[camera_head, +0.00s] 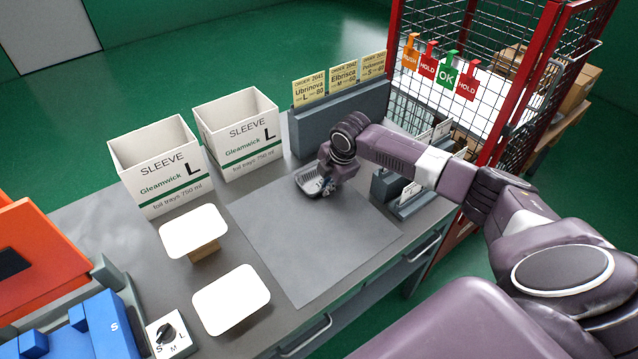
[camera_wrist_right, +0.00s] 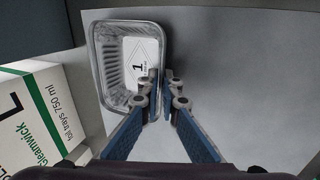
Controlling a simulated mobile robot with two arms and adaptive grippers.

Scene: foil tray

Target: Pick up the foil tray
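The foil tray (camera_head: 308,181) is a small silver tray at the back of the grey mat, near the grey card rack. In the right wrist view the foil tray (camera_wrist_right: 106,62) shows a white label with a "1" inside it. My right gripper (camera_head: 328,187) is at the tray's near right side. In the right wrist view the gripper (camera_wrist_right: 162,80) has its fingertips close together, one inside and one outside the tray's wall, shut on it. I cannot tell whether the tray is clear of the surface. My left gripper is not in view.
Two white SLEEVE boxes (camera_head: 160,184) (camera_head: 250,150) stand left of the tray. Two white lids (camera_head: 194,231) (camera_head: 231,299) sit at the front left. A red wire cage (camera_head: 470,75) stands behind to the right.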

